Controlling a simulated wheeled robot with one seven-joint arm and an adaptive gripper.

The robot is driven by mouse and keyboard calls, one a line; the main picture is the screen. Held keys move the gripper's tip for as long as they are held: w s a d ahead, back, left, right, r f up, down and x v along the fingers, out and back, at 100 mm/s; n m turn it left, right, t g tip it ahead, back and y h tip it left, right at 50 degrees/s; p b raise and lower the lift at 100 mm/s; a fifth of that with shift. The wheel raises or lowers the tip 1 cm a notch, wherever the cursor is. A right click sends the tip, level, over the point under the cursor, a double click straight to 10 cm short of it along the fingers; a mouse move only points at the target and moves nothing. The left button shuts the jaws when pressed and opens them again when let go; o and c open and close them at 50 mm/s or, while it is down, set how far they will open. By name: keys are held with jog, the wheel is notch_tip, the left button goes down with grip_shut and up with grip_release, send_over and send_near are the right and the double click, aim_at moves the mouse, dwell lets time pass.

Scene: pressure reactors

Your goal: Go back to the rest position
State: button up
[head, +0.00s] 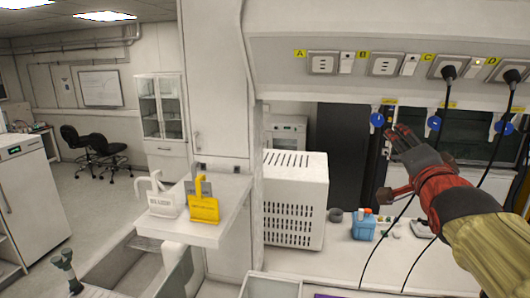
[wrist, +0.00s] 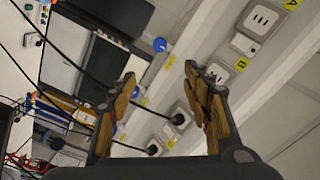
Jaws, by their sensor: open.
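My gripper (head: 400,140) is raised at the right of the head view, in front of the outlet panel and the blue valve knobs. My red and yellow arm reaches in from the lower right. In the wrist view my gripper (wrist: 165,85) has its two fingers spread apart with nothing between them. Behind the fingers, the wrist view shows the outlet panel (wrist: 225,75) tilted.
Black cables (head: 435,130) hang from the sockets close to my gripper. A white perforated box (head: 295,200) and a blue container (head: 363,228) stand on the bench below. A shelf at the centre holds a white holder (head: 163,204) and a yellow one (head: 204,208).

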jog(key=s+f+n+g+b, duration=0.1)
jog(key=s+f+n+g, duration=0.25)
jog(key=f, duration=0.75)
jog(key=s+f+n+g+b, duration=0.1)
jog(key=s+f+n+g, duration=0.25)
jog(key=f, duration=0.65)
jog(key=s+a+f+n+g+y+b, duration=0.1)
jog(key=s+a+f+b, duration=0.3)
jog(key=f, duration=0.9)
jog(key=s+a+f+n+g+y+b, duration=0.1)
jog(key=s+a+f+n+g+b, duration=0.1)
jog(key=s+f+b, duration=0.8)
jog(key=s+a+f+n+g+y+b, duration=0.1)
jog(key=s+a+f+b, duration=0.4)
jog(key=f+b, duration=0.5)
notch_tip(320, 180, down, 6)
jog(key=s+n+g, duration=0.1)
jog(key=n, duration=0.1)
jog(key=shift+s+a+n+y+b, duration=0.3)
jog(key=shift+s+n+y+b, duration=0.1)
jog(key=shift+c, duration=1)
